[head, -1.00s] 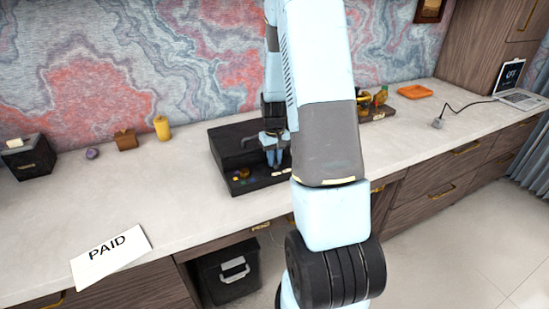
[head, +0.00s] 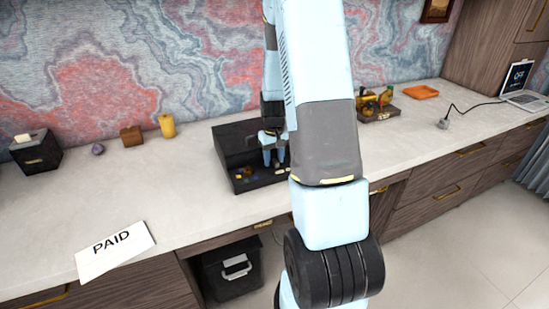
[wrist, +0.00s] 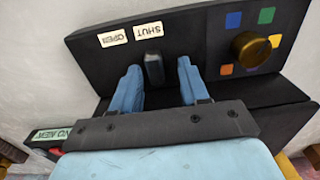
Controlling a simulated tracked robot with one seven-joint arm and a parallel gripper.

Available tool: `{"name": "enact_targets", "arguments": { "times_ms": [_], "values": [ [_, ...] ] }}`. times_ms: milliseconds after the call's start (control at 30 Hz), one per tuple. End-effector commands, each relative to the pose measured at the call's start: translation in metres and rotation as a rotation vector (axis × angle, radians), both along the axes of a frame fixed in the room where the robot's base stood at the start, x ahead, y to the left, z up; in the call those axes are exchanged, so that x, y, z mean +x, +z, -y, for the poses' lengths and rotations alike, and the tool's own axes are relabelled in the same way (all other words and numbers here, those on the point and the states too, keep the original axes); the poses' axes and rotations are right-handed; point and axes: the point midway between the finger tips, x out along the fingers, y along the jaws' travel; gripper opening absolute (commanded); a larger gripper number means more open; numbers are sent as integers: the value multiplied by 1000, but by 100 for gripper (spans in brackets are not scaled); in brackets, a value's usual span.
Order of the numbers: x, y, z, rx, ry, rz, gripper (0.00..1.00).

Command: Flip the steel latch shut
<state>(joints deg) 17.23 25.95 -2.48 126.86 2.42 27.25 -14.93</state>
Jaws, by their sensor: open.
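A black console (head: 226,150) stands on the desk, partly hidden by my arm in the head view. In the wrist view its dark panel (wrist: 85,62) carries upside-down white labels, OPEN (wrist: 112,37) and SHUT (wrist: 147,30). A small dark grey lever, apparently the latch (wrist: 153,70), stands below the SHUT label. My gripper (wrist: 160,95) is open, with one blue finger on each side of the lever. Gaps show beside it, so it does not look gripped. In the head view my gripper (head: 273,157) is over the console; the latch is hard to make out there.
On the same panel, a brass knob (wrist: 250,48) sits among coloured squares, right of the fingers. A small green-and-white sign (wrist: 52,134) is at lower left. A PAID card (head: 115,249) lies at the desk's front left. The desk between card and console is clear.

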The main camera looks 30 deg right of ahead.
Motion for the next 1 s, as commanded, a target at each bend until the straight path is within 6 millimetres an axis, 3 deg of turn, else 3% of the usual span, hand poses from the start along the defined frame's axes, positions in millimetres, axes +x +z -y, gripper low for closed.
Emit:
{"name": "enact_targets", "arguments": {
  "times_ms": [267, 700, 1000],
  "values": [
    [1, 31, 1, -3, 0, 5, 45],
    [1, 113, 1, -1, -1, 4, 45],
    [1, 135, 0, 0, -1, 1, 45]
  ]
}}
